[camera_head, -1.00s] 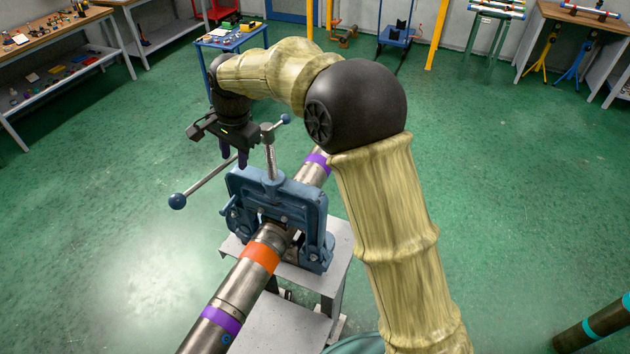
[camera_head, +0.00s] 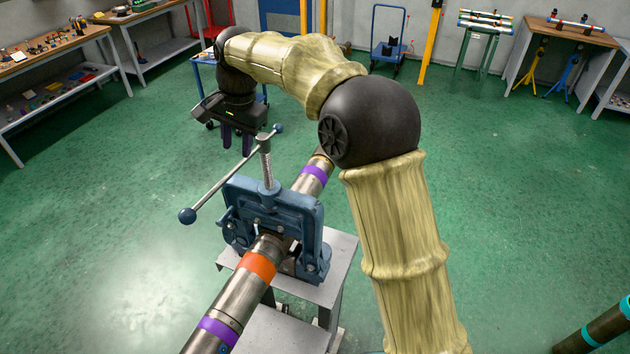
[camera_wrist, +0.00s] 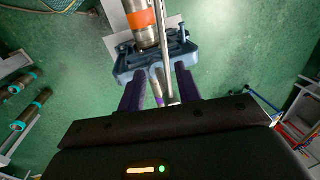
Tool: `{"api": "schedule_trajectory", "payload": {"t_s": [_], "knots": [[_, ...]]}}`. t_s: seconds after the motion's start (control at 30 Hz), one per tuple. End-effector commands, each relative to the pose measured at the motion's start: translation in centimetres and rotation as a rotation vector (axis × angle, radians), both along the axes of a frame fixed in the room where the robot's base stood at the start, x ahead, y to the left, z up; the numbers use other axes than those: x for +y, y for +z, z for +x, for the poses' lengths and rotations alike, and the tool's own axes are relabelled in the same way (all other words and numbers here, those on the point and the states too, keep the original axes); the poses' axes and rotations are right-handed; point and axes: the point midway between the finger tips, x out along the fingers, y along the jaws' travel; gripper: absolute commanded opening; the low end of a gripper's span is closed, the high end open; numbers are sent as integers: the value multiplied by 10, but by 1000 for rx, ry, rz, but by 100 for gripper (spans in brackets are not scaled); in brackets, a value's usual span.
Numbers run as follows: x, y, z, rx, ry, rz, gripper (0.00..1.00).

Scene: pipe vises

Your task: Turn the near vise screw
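The near vise (camera_head: 272,212) is blue and clamps a steel pipe (camera_head: 236,297) with orange and purple bands. Its threaded screw (camera_head: 265,162) stands upright on top. A slanting bar handle (camera_head: 222,186) with dark blue ball ends passes through the screw head. My gripper (camera_head: 237,150) points down behind the handle, left of the screw, its two dark purple fingers apart. In the wrist view the gripper (camera_wrist: 158,92) is open, and the handle (camera_wrist: 166,55) appears between the fingers. I cannot tell whether either finger touches it. The vise body (camera_wrist: 135,62) also shows there.
The vise stands on a grey stand (camera_head: 338,262). Workbenches with small parts (camera_head: 55,60) line the back left. A blue cart (camera_head: 390,45) and yellow posts stand at the back. Another pipe (camera_head: 600,332) lies at the lower right. Green floor is open around the stand.

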Motion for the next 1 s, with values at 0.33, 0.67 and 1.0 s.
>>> {"api": "schedule_trajectory", "payload": {"t_s": [0.33, 0.67, 1.0], "knots": [[-13, 56, -2, -2, -7, 3, 34], [-22, 94, -4, 0, -10, 1, 34], [-32, 87, -4, -11, 10, -10, 34]]}}
